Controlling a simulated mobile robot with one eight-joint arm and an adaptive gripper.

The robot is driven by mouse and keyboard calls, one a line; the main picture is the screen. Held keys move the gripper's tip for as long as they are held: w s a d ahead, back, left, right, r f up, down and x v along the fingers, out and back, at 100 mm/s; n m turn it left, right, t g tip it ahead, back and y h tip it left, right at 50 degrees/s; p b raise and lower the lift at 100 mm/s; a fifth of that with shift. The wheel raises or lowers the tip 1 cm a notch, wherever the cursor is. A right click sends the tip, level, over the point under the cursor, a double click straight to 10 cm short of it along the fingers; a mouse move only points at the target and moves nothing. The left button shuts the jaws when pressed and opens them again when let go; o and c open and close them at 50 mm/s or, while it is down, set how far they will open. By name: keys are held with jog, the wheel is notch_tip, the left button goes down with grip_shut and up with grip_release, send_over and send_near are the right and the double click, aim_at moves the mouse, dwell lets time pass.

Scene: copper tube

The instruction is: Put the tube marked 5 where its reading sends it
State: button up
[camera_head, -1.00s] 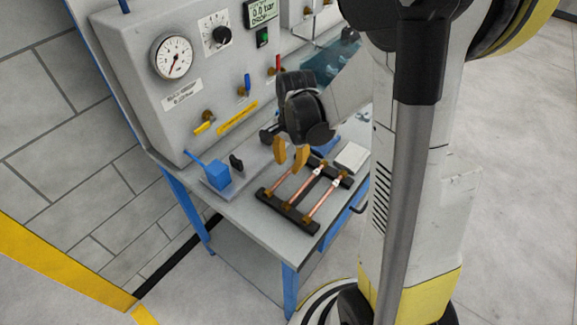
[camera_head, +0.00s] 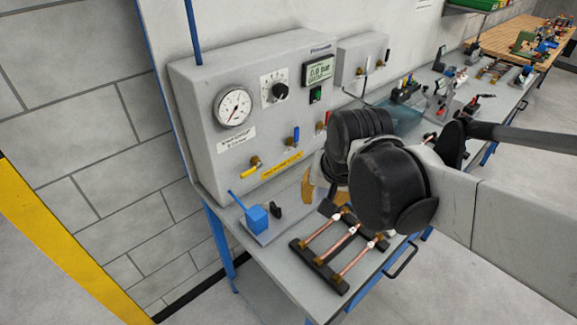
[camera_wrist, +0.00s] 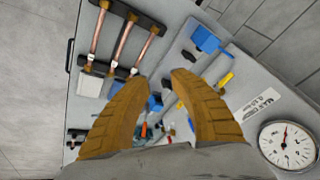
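Copper tubes (camera_head: 322,230) lie side by side on a rack with two black rails (camera_head: 318,267), with small white tags on them. In the wrist view the tubes (camera_wrist: 121,42) are at the upper left. The tag numbers are too small to read, so I cannot tell which is tube 5. My gripper (camera_wrist: 160,77) is open and empty, its two tan fingers apart. In the head view the fingers (camera_head: 308,188) are partly hidden by my wrist, behind the rack. The test panel (camera_head: 203,140) carries a round gauge (camera_head: 234,107) and a digital display (camera_head: 318,71).
A blue block with a lever (camera_head: 257,217) and a black clamp (camera_head: 277,211) stand left of the rack. Yellow (camera_head: 251,170) and blue (camera_head: 296,135) valve handles stick out of the panel. More benches with fittings (camera_head: 490,72) extend to the back right.

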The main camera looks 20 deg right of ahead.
jog(key=s+a+n+t, duration=0.1)
jog(key=n, duration=0.1)
jog(key=s+a+r+n+t, duration=0.1)
jog(key=s, duration=0.1)
jog(key=s+a+n, duration=0.1)
jog(key=n, duration=0.1)
jog(key=shift+s+a+r+n+t, duration=0.15)
jog(key=shift+s+r+n+t, duration=0.15)
jog(key=shift+r+t, duration=0.1)
jog(key=shift+f, duration=0.1)
notch_tip(320, 180, down, 6)
jog(key=b, duration=0.5)
jog(key=shift+r+b, duration=0.2)
jog(key=shift+b, duration=0.15)
